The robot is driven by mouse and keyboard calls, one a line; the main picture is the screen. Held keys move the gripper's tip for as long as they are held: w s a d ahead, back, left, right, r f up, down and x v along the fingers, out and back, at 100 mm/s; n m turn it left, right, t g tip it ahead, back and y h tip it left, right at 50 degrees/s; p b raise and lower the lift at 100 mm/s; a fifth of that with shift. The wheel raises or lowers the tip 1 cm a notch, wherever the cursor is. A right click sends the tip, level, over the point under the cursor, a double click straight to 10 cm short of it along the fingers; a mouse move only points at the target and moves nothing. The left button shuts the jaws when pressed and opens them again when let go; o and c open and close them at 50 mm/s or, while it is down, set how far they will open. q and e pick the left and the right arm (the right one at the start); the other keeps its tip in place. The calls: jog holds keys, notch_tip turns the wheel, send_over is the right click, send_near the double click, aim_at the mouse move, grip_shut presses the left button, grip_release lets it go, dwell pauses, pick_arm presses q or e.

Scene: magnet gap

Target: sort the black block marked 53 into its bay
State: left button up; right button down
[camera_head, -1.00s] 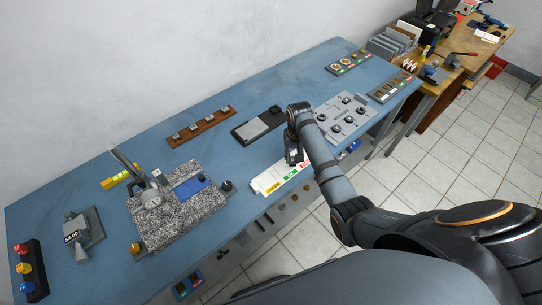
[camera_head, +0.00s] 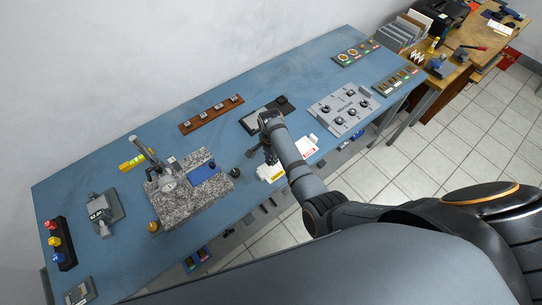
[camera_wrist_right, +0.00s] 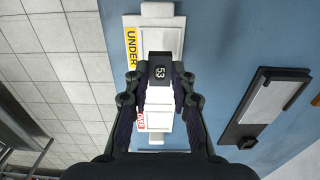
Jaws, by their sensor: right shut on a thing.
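The black block marked 53 (camera_wrist_right: 160,70) is between the fingertips of my right gripper (camera_wrist_right: 160,84), its number facing the wrist camera. In the head view my right gripper (camera_head: 268,156) is over the back edge of the white sorting tray (camera_head: 264,172), near its yellow-label end. In the wrist view the white tray (camera_wrist_right: 165,12) lies below the block, with a yellow UNDER label (camera_wrist_right: 132,47) and a red label (camera_wrist_right: 141,121). The fingers hide part of the tray between them. The block's height above it is hard to tell. My left gripper is not in view.
A black base with a grey plate (camera_head: 257,121) lies behind the gripper. A dial gauge stand on a granite slab (camera_head: 190,205) is to the left. A grey panel with black knobs (camera_head: 340,108) is to the right.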

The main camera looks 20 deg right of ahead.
aim_at(271, 168)
jog(key=shift+f+b, duration=1.7)
jog(key=shift+f, duration=0.95)
jog(key=shift+f, duration=0.15)
jog(key=c, duration=1.1)
grip_release()
jog(key=shift+o, duration=0.2)
jog(key=c, duration=0.5)
